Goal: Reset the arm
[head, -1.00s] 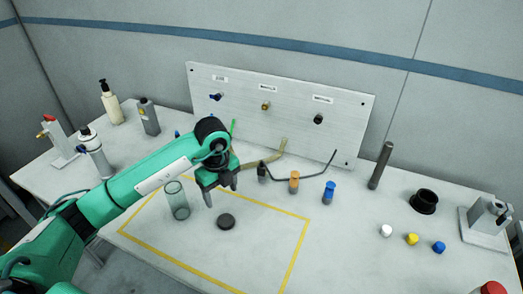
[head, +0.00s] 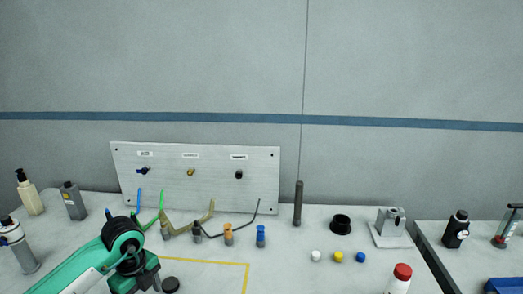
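My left arm (head: 95,265) is green and comes in from the lower left. Its gripper (head: 150,288) points down at the bottom edge of the head view, over the bench. Its fingertips are cut off by the frame, so I cannot tell whether it is open or shut. A black disc (head: 170,285) lies just right of the gripper, inside the yellow outline (head: 247,275). My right gripper is not in view.
Capped cylinders (head: 228,235), a dark rod (head: 298,205), small caps (head: 338,257), a black ring (head: 341,224) and a red-capped bottle (head: 399,278) stand to the right. Bottles (head: 73,201) stand left.

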